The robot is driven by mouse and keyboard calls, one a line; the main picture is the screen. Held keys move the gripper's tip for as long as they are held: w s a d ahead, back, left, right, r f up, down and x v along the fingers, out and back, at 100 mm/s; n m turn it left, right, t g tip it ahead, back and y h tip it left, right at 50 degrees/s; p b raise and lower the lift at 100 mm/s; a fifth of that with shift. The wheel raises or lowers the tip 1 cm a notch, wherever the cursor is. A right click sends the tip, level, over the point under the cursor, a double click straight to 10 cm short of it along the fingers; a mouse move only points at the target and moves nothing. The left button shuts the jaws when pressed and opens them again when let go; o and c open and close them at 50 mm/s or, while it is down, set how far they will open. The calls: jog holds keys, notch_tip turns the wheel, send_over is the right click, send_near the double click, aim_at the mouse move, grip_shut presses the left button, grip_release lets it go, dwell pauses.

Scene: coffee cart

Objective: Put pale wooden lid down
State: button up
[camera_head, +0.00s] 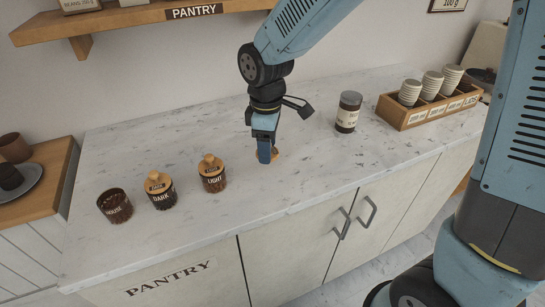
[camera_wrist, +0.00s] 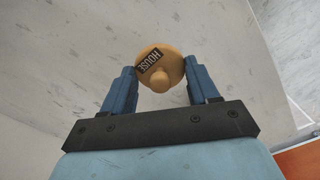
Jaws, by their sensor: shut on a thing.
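The pale wooden lid (camera_wrist: 160,68) is round with a small knob and a dark label reading HOUSE. My gripper (camera_wrist: 164,82) is shut on it, with a blue finger on each side. In the head view my gripper (camera_head: 266,153) is low at the marble counter, and a sliver of the lid (camera_head: 276,153) shows beside the fingers. I cannot tell whether the lid touches the counter. The HOUSE jar (camera_head: 115,206) stands open at the left, with dark contents. The DARK jar (camera_head: 160,192) and LIGHT jar (camera_head: 213,174) both wear wooden lids.
The marble counter (camera_head: 300,180) is clear around my gripper. A wooden box (camera_head: 440,112) holds stacked cups at the back right. A pantry shelf (camera_head: 140,18) hangs on the wall above.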

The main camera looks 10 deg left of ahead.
aim_at(274, 150)
jog(key=shift+w+d+f, duration=0.3)
jog(key=shift+w+f, duration=0.05)
jog(key=shift+f, duration=0.2)
jog(key=shift+w+d+f, duration=0.25)
jog(key=shift+w+f, duration=0.05)
jog(key=shift+f, duration=0.25)
jog(key=shift+w+d+f, duration=0.15)
jog(key=shift+f, duration=1.65)
jog(key=shift+f, duration=0.1)
jog(key=o, duration=1)
notch_tip(274, 150, up, 12)
jog(key=shift+r, duration=0.15)
